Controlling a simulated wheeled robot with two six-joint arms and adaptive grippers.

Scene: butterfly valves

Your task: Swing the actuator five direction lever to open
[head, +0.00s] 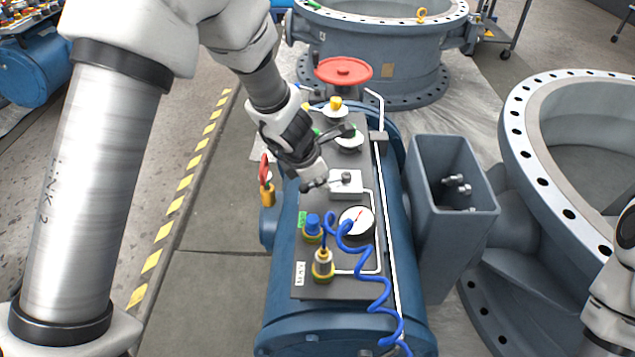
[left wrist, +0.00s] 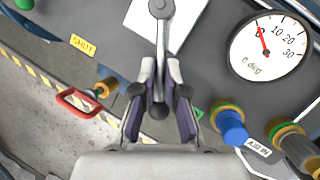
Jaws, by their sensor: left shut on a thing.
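The direction lever (left wrist: 160,45) is a slim grey bar on a white block, seen between my fingers in the left wrist view. In the head view the white block (head: 346,186) sits on the actuator's dark panel. My left gripper (left wrist: 158,105) is shut on the lever's free end; it also shows in the head view (head: 322,184), at the block's left side. The lever lies between a yellow SHUT label (left wrist: 82,45) and a green label (left wrist: 198,113) whose words I cannot read. My right gripper is out of the picture.
A round gauge (head: 357,222), blue knob (head: 313,224), brass fitting (head: 323,266) and coiled blue hose (head: 372,282) stand near the lever. A red-handled valve (head: 265,180) is left. A red handwheel (head: 343,71) rises behind.

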